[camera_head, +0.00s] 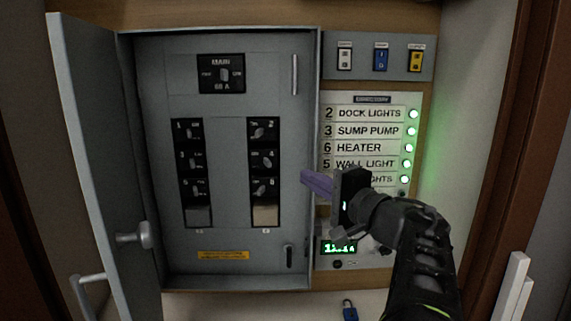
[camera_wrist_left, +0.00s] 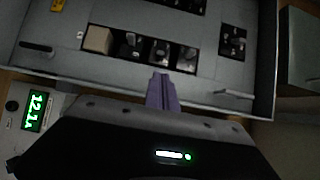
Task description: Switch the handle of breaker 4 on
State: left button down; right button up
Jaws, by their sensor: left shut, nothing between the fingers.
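Breaker 4 (camera_head: 263,160) is the black unit with a small grey handle in the second row of the panel's right column; I cannot read its handle position surely. In the left wrist view, breaker 4 (camera_wrist_left: 160,52) appears straight beyond my fingertips. My left gripper (camera_head: 305,178) has purple fingers that are shut and empty. They point left at the panel's right edge, and a gap shows between them and the breaker in the head view. The fingers also show in the left wrist view (camera_wrist_left: 161,80). My right gripper is not in view.
Breaker 2 (camera_head: 259,131) is above and breaker 6 (camera_head: 261,186) below. The main breaker (camera_head: 222,74) sits at the top. The open cabinet door (camera_head: 95,170) stands left. A directory board (camera_head: 372,98) with green lamps is right, and a blue padlock (camera_head: 349,311) lies below.

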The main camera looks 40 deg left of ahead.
aim_at(272, 159)
pick_arm(q)
jog(key=p+x, duration=0.2)
jog(key=x, duration=0.8)
jog(key=shift+w+f, duration=0.1)
jog(key=shift+w, duration=0.05)
